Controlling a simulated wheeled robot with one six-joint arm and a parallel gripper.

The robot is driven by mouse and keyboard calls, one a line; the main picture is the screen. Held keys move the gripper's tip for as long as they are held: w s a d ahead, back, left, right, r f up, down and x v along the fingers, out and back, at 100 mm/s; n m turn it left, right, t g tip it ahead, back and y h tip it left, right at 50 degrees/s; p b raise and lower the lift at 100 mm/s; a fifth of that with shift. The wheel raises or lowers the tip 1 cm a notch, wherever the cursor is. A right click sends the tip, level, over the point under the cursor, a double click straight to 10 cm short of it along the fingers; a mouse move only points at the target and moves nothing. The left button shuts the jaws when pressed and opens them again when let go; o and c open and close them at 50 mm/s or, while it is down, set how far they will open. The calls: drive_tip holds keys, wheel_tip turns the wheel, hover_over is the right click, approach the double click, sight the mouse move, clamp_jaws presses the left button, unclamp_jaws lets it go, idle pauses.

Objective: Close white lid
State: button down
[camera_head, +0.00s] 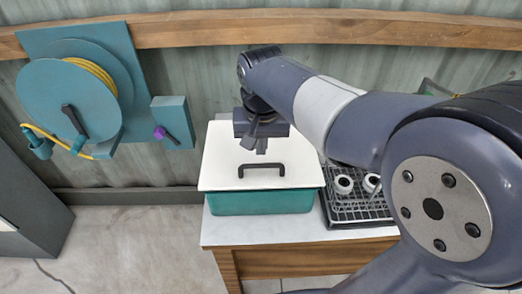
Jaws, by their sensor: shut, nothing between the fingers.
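The white lid (230,172) lies flat over the top of a teal box (262,202) on a table. A black handle (262,167) is fixed near the front of the lid. My gripper (261,149) is shut and empty, pointing down just behind the handle, above the lid. I cannot tell whether its tips touch the lid. My wrist hides a back part of the lid.
A black wire rack (350,209) with white cups (344,184) stands right of the box, partly under my arm. A teal hose reel (68,98) with yellow hose hangs on the left wall.

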drive_tip(key=shift+s+f, duration=0.45)
drive_tip(key=shift+f, duration=0.2)
drive_tip(key=shift+f, duration=0.15)
drive_tip(key=shift+s+f+t+b, duration=0.2)
drive_tip(key=shift+f+b, duration=0.2)
drive_tip(key=shift+b, duration=0.25)
drive_tip(key=shift+s+f+t+b, duration=0.1)
drive_tip(key=shift+f+t+b, duration=0.1)
drive_tip(key=shift+f+b, duration=0.3)
drive_tip(key=shift+s, duration=0.15)
wheel_tip(320, 180, up, 5)
drive_tip(key=w+p, duration=0.2)
drive_tip(key=p, duration=0.1)
drive_tip(key=w+v, duration=0.2)
drive_tip(key=v, duration=0.7)
hover_over(261, 165)
drive_tip(key=shift+w, duration=0.25)
